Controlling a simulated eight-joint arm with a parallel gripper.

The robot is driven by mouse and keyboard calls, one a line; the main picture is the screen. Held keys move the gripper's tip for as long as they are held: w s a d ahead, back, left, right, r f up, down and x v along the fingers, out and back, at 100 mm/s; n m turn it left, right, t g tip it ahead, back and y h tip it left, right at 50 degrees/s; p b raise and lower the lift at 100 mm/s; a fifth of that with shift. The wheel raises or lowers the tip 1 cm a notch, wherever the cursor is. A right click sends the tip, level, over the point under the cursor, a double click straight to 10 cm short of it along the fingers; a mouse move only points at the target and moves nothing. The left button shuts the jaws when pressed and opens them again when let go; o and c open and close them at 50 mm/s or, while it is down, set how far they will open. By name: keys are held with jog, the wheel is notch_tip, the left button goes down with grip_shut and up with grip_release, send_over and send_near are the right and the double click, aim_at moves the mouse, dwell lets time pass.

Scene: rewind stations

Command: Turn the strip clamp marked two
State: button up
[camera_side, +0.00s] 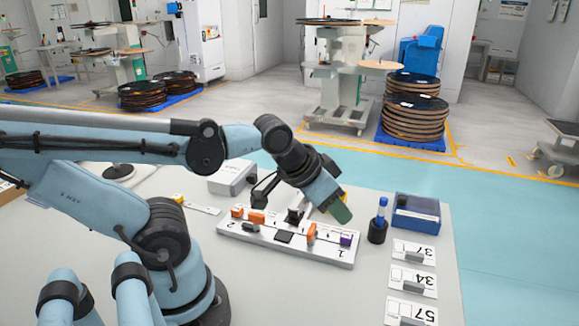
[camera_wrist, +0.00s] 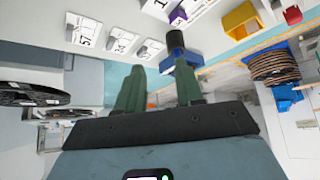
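A long white board (camera_side: 270,246) lies on the table with several small parts on it. Orange clamp-like pieces (camera_side: 256,218) stand at its left end, and another orange piece (camera_side: 311,233) stands upright right of the middle. A purple block (camera_side: 346,240) sits at the right end beside a small mark; it also shows in the wrist view (camera_wrist: 178,15), near a mark like a 1. My gripper (camera_side: 342,210) is above and behind the board's right part, touching nothing visible. Its green fingers (camera_wrist: 158,88) are apart and empty.
A dark pot with a blue marker (camera_side: 377,228) and a blue box (camera_side: 416,213) stand right of the board. Number cards (camera_side: 412,252) lie at the table's right edge. A white box (camera_side: 232,178) is behind the board.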

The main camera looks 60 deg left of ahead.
jog(key=s+a+r+n+g+y, duration=0.1)
jog(key=s+a+n+g, duration=0.3)
jog(key=a+n, duration=0.8)
jog(key=r+n+g+h, duration=0.1)
jog(key=r+n+g, duration=0.15)
jog(key=n, duration=1.25)
send_over(256, 214)
jog(key=shift+g, duration=0.35)
jog(key=shift+f, duration=6.15)
grip_shut()
